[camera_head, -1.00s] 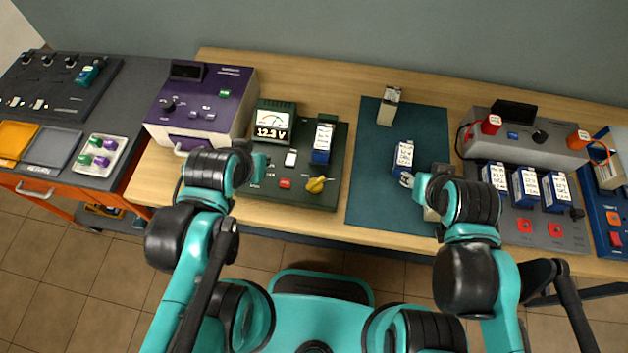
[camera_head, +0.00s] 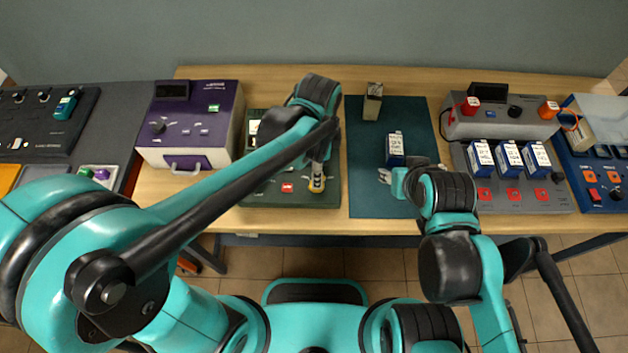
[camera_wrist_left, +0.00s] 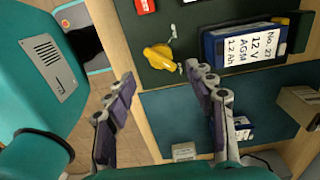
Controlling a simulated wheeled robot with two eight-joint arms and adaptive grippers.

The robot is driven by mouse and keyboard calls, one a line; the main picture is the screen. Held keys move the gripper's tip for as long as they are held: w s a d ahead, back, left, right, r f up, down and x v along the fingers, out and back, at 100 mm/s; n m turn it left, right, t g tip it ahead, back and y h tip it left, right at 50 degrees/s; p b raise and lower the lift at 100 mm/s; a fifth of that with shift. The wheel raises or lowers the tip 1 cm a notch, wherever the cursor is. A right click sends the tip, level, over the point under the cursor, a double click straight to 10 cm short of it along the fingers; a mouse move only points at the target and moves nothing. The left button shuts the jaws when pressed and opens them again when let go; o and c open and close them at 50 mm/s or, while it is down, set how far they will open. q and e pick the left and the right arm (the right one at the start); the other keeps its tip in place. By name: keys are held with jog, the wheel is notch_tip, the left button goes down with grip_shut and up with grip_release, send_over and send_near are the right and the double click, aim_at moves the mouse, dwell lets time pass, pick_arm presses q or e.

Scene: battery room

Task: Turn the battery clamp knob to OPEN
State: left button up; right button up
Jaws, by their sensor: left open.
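The yellow clamp knob (camera_head: 317,186) sits at the front right of the dark green tester panel (camera_head: 262,198). In the left wrist view the knob (camera_wrist_left: 157,57) lies just beyond my open left gripper (camera_wrist_left: 164,78), roughly in line with the gap between its fingers and apart from them. The marks beside the knob are too small to read. A blue and white battery marked No. 27 (camera_wrist_left: 247,45) stands on the panel beside the knob; my left arm hides it in the head view. My right gripper (camera_head: 385,176) is beside a battery (camera_head: 395,150) on the mat; its finger opening is unclear.
A dark green mat (camera_head: 372,200) lies right of the panel, with a beige block (camera_head: 372,101) at its back. A grey charger (camera_head: 505,123) with several batteries stands further right. A purple unit (camera_head: 190,125) stands left. My left arm covers much of the panel.

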pick_arm(q)
notch_tip(320, 180, down, 7)
jog(key=shift+r+b, duration=0.15)
jog(key=shift+b, duration=0.95)
jog(key=c, duration=1.2)
